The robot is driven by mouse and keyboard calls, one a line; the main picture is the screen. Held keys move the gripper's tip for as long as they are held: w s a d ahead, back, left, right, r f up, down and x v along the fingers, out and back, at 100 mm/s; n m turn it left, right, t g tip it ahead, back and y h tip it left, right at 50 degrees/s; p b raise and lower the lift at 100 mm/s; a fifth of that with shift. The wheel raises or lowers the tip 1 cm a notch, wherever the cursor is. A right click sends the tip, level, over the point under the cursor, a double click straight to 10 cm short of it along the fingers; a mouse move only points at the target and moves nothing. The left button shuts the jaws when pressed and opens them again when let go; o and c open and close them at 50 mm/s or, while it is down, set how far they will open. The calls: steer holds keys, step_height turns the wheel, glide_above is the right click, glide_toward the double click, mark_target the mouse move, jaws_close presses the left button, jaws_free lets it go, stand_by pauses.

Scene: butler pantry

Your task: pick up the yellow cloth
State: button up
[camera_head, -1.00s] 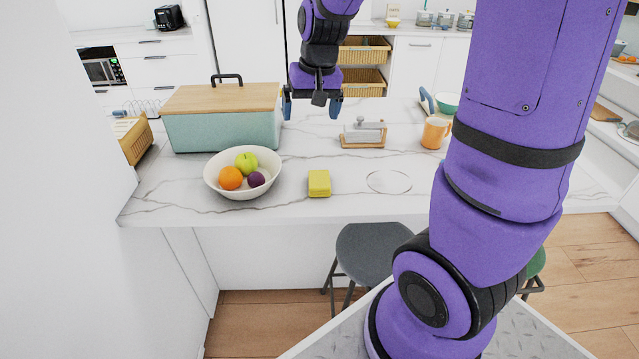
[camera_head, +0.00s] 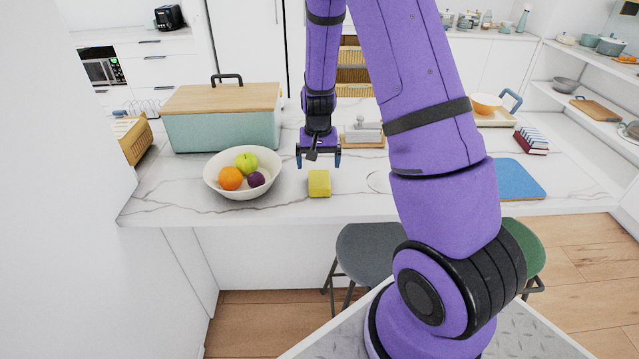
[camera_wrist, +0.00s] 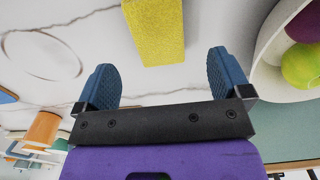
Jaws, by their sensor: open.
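The yellow cloth (camera_head: 319,183) is a small folded block on the white marble counter, right of the fruit bowl. In the wrist view the cloth (camera_wrist: 155,28) lies at the top, beyond my fingertips and roughly between their lines. My gripper (camera_head: 318,162) points down and hangs just behind and above the cloth. In the wrist view my gripper (camera_wrist: 160,75) shows its two blue fingers spread apart with nothing between them. I cannot tell its exact height above the counter.
A white bowl (camera_head: 211,181) with fruit stands left of the cloth; a teal box (camera_head: 222,132) with a wooden lid is behind it. A grey slicer-like item on a wooden base (camera_head: 362,140) is behind right. A clear round plate (camera_head: 377,181) lies to the right, partly hidden by my arm.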

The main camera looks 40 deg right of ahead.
mark_target(320, 179)
steer(key=shift+s+d+f, duration=0.1)
steer(key=shift+d+f, duration=0.05)
steer(key=shift+f, duration=3.3)
steer(key=c, duration=1.1)
steer(key=shift+r, duration=0.15)
